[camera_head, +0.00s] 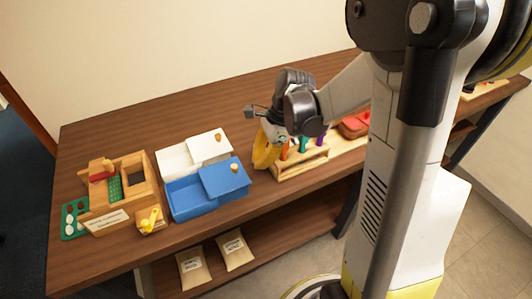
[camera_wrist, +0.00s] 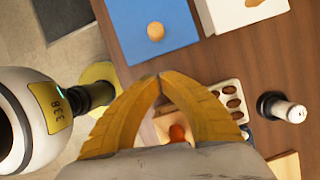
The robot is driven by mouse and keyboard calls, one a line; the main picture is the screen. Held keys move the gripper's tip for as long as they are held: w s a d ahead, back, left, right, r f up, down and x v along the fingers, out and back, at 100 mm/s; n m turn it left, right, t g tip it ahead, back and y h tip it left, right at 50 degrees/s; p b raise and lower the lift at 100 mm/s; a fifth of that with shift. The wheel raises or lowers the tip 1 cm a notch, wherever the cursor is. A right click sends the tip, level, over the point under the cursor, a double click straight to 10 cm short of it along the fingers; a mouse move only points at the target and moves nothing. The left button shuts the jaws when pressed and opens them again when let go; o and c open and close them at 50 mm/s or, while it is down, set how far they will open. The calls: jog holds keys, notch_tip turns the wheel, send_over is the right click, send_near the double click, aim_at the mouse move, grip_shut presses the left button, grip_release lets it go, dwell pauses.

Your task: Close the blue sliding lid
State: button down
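The blue box (camera_head: 190,199) sits near the table's front edge. Its blue sliding lid (camera_head: 218,182) lies over the right part, leaving the left part open. An orange knob (camera_head: 234,168) is on the lid. In the wrist view, the blue lid (camera_wrist: 178,22) and its round knob (camera_wrist: 155,31) are at the top. My gripper (camera_head: 262,163) is to the right of the blue box, apart from the lid. In the wrist view, my gripper's yellow fingertips (camera_wrist: 158,77) meet with nothing seen between them. The knob is just above the tips in that picture.
A white box with a white lid (camera_head: 209,148) stands right behind the blue box. A wooden box (camera_head: 140,195) and a green tray (camera_head: 70,218) are at left. A wooden rack (camera_head: 300,164) with coloured pegs is right of my gripper. Bare table lies in front.

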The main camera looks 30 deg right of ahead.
aim_at(207, 186)
jog(key=shift+w+a+r+b, duration=0.1)
jog(key=shift+w+a+b, duration=0.1)
jog(key=shift+a, duration=0.7)
jog(key=shift+w+a+b, duration=0.1)
jog(key=shift+a+b, duration=0.05)
jog(key=shift+a, duration=0.7)
jog(key=a, duration=1.1)
jog(key=shift+s+a, duration=0.1)
